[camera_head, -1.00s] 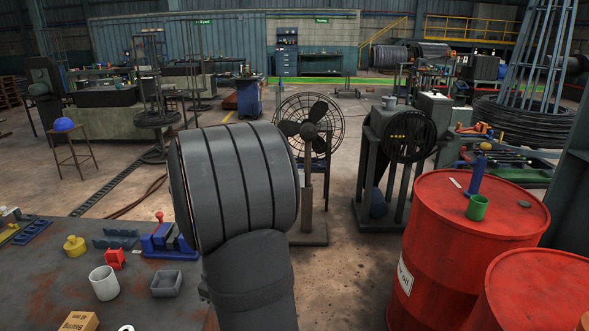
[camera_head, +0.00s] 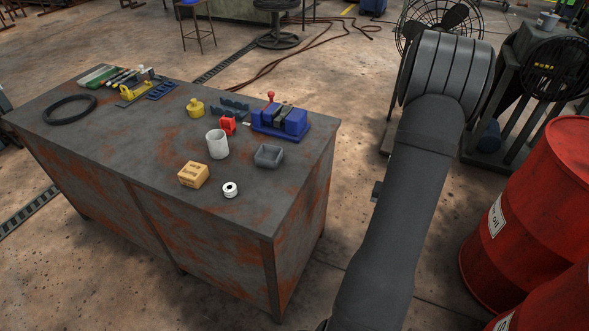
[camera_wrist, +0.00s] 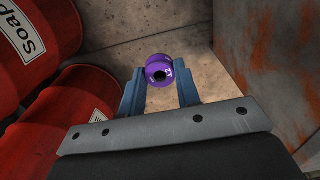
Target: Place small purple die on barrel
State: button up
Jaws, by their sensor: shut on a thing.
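The small purple die (camera_wrist: 164,66), round with a dark centre hole and pale markings, is held between the two blue fingers of my gripper (camera_wrist: 160,78) in the wrist view. My gripper is shut on it. In the head view my arm hides the gripper and die. Red barrels also show at the left of the wrist view (camera_wrist: 70,110), beside and apart from the die.
A rusty metal table (camera_head: 120,160) holds a blue vise (camera_head: 283,122), a white cup (camera_head: 217,144), a yellow box (camera_head: 193,175), a grey tray (camera_head: 268,156) and a white ring (camera_head: 230,189). Concrete floor lies between table and barrels. A fan (camera_head: 440,20) stands behind my arm.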

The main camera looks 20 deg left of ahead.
jog(key=s+a+r+n, duration=0.6)
jog(key=a+r+n, duration=0.2)
jog(key=a, duration=0.3)
jog(key=s+a+r+n, duration=0.7)
jog(key=a+r+n, duration=0.1)
jog(key=a, duration=0.3)
jog(key=shift+a+n, duration=0.25)
jog(key=shift+n, duration=0.45)
send_over(261, 211)
notch_tip(261, 211, down, 7)
jog(key=shift+r, duration=0.1)
jog(key=shift+f, duration=1.85)
jog(key=shift+f, duration=0.1)
jog(key=o, duration=0.6)
jog(key=shift+f, duration=0.1)
jog(key=o, duration=0.5)
jog(key=shift+c, duration=0.2)
